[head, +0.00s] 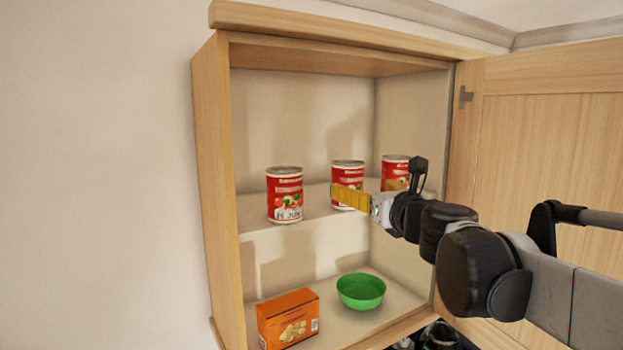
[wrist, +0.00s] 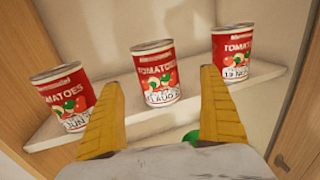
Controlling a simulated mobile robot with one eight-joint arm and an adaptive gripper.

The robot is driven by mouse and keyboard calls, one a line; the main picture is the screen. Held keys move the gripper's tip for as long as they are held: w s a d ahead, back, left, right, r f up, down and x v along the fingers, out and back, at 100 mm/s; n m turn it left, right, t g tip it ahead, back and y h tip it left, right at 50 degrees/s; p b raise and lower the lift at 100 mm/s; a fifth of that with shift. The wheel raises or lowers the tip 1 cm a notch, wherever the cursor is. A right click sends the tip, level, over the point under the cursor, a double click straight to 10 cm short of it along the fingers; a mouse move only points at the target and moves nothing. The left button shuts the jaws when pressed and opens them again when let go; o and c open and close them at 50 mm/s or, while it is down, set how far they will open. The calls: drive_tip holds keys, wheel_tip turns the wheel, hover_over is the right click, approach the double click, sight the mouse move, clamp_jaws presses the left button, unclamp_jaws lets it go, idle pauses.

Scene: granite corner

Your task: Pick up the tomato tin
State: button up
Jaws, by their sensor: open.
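Three red tomato tins stand upright in a row on the cabinet's upper shelf: a left tin (head: 285,196), a middle tin (head: 348,175) and a right tin (head: 396,170). My gripper (head: 336,194) is open, its yellow fingers in front of the middle tin and hiding its lower part in the head view. In the wrist view, the middle tin (wrist: 155,72) shows beyond the gap between my fingertips (wrist: 160,77). The left tin (wrist: 62,95) is left of the fingers. The right tin (wrist: 232,50) is partly behind the right finger. Nothing is held.
The shelf (head: 255,210) sits in a wooden cabinet with its door (head: 550,120) swung open on the right, close to my arm. Below are an orange box (head: 288,318) and a green bowl (head: 361,291). The cabinet's left side wall (head: 215,180) bounds the opening.

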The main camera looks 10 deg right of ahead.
sight(354, 186)
drive_tip(key=w, duration=0.1)
drive_tip(key=w+a, duration=0.1)
drive_tip(key=w, duration=0.1)
drive_tip(key=shift+w+a+f+p, duration=0.1)
drive_tip(key=shift+a+f+p, duration=0.05)
drive_tip(key=shift+p, duration=0.15)
drive_tip(key=shift+w+p, duration=0.3)
drive_tip(key=w, duration=0.2)
drive_tip(key=w+p, duration=0.1)
drive_tip(key=w, duration=0.1)
drive_tip(key=shift+a+f, duration=0.3)
drive_tip(key=shift+s+d+r, duration=0.1)
drive_tip(key=shift+s+r, duration=0.05)
drive_tip(key=shift+s, duration=0.25)
drive_tip(key=c, duration=1.5)
